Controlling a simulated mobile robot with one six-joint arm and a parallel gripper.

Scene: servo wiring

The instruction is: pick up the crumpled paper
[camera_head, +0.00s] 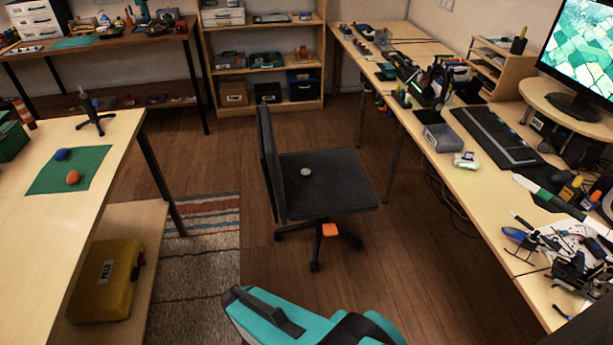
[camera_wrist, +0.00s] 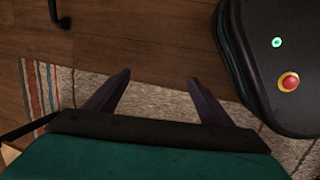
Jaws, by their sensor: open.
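A small whitish lump (camera_head: 306,171), which looks like the crumpled paper, lies on the dark seat of the office chair (camera_head: 335,190) in the head view. It is too small there to make out its folds. My gripper (camera_wrist: 160,82) shows in the wrist view with its two dark fingers spread apart and nothing between them. It points down over the rug and wooden floor, away from the chair seat. The paper is not in the wrist view. In the head view my teal arm is at the bottom centre, and the fingers cannot be made out.
The chair's backrest stands on the seat's left side. A long cluttered desk (camera_head: 455,180) runs along the right. A table (camera_head: 40,215) with a green mat stands at left, above a yellow case (camera_head: 105,280). A striped rug (camera_head: 200,275) covers floor nearby. Wooden floor around the chair is clear.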

